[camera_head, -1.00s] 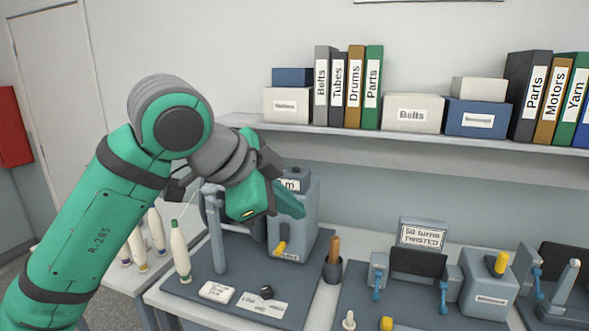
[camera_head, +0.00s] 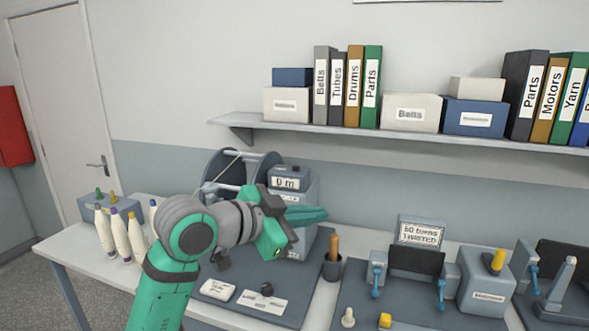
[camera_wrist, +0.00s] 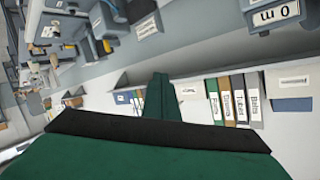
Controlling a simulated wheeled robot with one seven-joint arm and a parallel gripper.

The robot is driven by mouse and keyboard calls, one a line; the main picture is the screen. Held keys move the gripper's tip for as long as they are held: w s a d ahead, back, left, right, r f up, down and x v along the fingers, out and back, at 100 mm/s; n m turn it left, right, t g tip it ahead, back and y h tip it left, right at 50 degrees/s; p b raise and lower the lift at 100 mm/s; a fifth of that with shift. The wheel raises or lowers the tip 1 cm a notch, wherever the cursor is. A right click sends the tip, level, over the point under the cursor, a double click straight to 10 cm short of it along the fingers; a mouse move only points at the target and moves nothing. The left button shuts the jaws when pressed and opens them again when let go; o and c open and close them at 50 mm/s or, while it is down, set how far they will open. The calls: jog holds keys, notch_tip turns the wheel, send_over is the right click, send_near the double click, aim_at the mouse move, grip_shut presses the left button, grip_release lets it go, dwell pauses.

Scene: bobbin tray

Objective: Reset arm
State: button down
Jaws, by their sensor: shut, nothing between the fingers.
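My gripper (camera_head: 318,215) is green with a dark wrist. In the head view it is in the air in front of the grey machine with the "0 m" display (camera_head: 287,183), pointing right. Its fingers are together and nothing shows between them. In the wrist view the closed fingers (camera_wrist: 158,98) point away, with the shelf and binders beyond, and the picture is turned nearly upside down. My arm hides part of the machine and the bench's left part.
Several white bobbins (camera_head: 121,236) stand on the bench at the left. A dark cup with a wooden-handled tool (camera_head: 333,248), a "50 turns TWISTED" sign (camera_head: 421,234) and a blue-grey machine (camera_head: 488,290) stand to the right. A shelf (camera_head: 400,136) with binders and boxes is above.

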notch_tip(320, 180, down, 16)
jog(key=w+n+t, duration=0.3)
jog(key=n+t, duration=0.4)
jog(key=n, duration=0.3)
jog(key=s+f+n+t+y, duration=0.1)
jog(key=s+f+n+y, duration=0.35)
jog(key=f, duration=0.55)
jog(key=s+f+n+t+y, duration=0.1)
jog(key=s+f+n+y, duration=0.2)
jog(key=s+f, duration=0.5)
jog(key=s+a+f+g+y, duration=0.2)
jog(key=s+f+y, duration=0.2)
jog(key=s+f, duration=1.05)
jog(key=s+r+m, duration=0.1)
jog(key=s, duration=0.8)
jog(key=s+a+r+m+g, duration=0.1)
jog(key=s+r, duration=0.1)
jog(key=s, duration=0.8)
jog(key=shift+a+m, duration=0.3)
jog(key=shift+m, duration=0.05)
